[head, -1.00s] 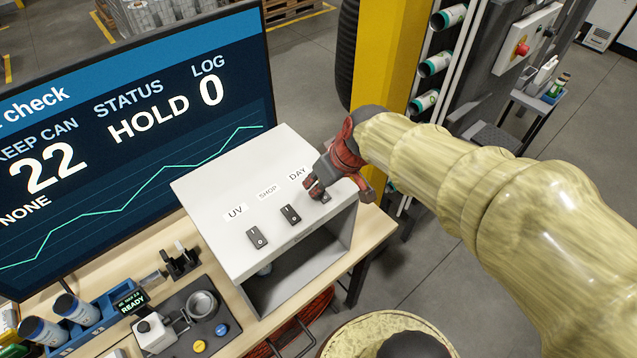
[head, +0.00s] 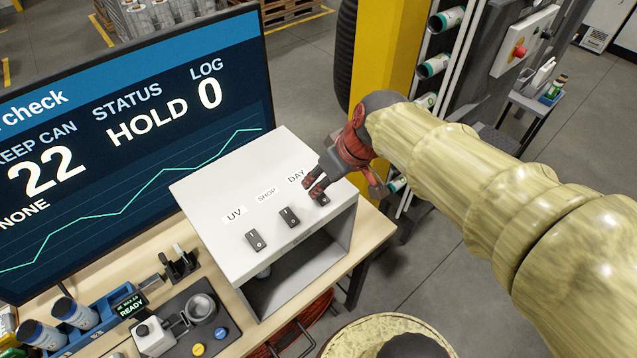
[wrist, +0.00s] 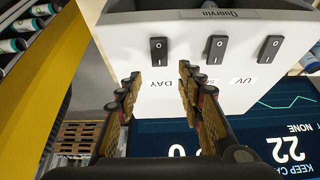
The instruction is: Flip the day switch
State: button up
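The day switch (head: 322,199) is a dark rocker on the top of a white box (head: 215,195), below the DAY label. It shows in full in the wrist view (wrist: 158,51), upright in the picture. My gripper (head: 315,184) hangs close above it and partly covers it in the head view. In the wrist view my gripper (wrist: 160,74) has its two fingers apart with nothing between them, and the DAY label shows in the gap. The switch lies just beyond the fingertips there. I cannot tell which side of the rocker is pressed, or any contact.
The shop switch (head: 289,217) and UV switch (head: 255,240) sit left of the day switch on the same panel. A large monitor (head: 130,130) stands behind the box and reads HOLD. A yellow post (head: 385,50) and can rack stand behind my arm.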

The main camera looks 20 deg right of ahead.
jog(key=v, duration=0.7)
jog(key=shift+r, duration=0.25)
jog(key=s+f+m+b, duration=0.1)
jog(key=s+f+b, duration=0.3)
jog(key=f+b, duration=0.3)
jog(key=s+a+f+m+h+b, duration=0.1)
jog(key=s+f+b, duration=0.4)
jog(key=f, duration=0.5)
jog(key=shift+s+a+f+m+h+b, duration=0.2)
jog(key=shift+f+m+h+b, duration=0.1)
jog(key=shift+m+b, duration=0.6)
